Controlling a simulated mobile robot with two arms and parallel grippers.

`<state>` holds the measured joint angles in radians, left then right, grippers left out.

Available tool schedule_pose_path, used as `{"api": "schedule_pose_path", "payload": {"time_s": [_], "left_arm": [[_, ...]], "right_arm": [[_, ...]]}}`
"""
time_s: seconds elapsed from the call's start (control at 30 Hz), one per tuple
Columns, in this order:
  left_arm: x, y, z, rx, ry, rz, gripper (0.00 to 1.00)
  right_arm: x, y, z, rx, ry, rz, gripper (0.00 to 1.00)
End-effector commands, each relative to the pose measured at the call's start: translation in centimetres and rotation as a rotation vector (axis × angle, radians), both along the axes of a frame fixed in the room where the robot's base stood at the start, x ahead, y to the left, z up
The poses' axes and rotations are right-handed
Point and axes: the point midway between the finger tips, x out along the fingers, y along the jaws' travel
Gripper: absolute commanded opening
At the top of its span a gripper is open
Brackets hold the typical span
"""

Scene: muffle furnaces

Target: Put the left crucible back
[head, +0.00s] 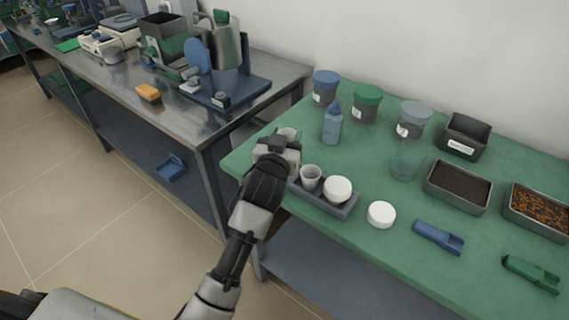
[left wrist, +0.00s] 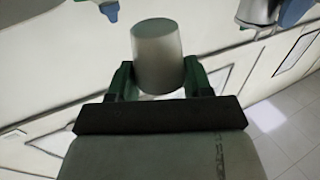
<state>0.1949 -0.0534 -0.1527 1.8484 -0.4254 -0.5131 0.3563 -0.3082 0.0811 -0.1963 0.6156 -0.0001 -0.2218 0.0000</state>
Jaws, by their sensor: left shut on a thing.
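My left gripper (head: 281,142) is shut on a small pale crucible (head: 291,133); in the head view only part of it shows behind the gripper. In the left wrist view the crucible (left wrist: 157,58) sits between the two green fingers. The gripper is above the left end of a dark grey rack (head: 346,211) at the bench's front edge, and hides that end. The height between crucible and rack cannot be told. An open crucible (head: 311,179) stands in the rack, and beside it one with a round white lid (head: 338,187). My right gripper is not in view.
A loose white lid (head: 381,214) lies right of the rack on the green bench (head: 400,255). A blue bottle (head: 332,125) and several lidded tubs (head: 366,104) stand behind. A clear beaker (head: 404,165), a soil tray (head: 457,188) and a blue scoop (head: 438,237) are to the right.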

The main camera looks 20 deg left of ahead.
Motion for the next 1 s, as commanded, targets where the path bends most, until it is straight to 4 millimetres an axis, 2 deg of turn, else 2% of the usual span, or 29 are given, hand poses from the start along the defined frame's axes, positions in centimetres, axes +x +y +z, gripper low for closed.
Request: {"api": "schedule_pose_path", "payload": {"time_s": [0.03,0.1,0.27,0.5,0.93,0.97,1.0], "left_arm": [[0.0,0.0,-1.4,0.001,0.005,0.002,0.25],[-0.1,0.0,-2.5,0.000,0.003,0.000,0.25],[0.0,0.1,-3.9,0.000,0.001,0.001,0.25],[-0.1,0.0,-7.1,0.001,0.000,0.001,0.25],[-0.1,0.1,-7.8,0.000,-0.001,0.001,0.25],[-0.1,0.1,-7.7,0.000,-0.001,0.001,0.55],[-0.1,0.1,-7.7,0.000,-0.001,0.001,0.61]], "right_arm": [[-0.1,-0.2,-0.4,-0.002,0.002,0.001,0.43],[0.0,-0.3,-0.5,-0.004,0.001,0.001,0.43],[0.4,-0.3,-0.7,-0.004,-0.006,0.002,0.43],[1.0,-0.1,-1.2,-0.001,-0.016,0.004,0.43],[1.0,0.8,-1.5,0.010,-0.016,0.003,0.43],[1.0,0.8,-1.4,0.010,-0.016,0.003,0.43],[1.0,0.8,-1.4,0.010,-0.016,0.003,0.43]]}}
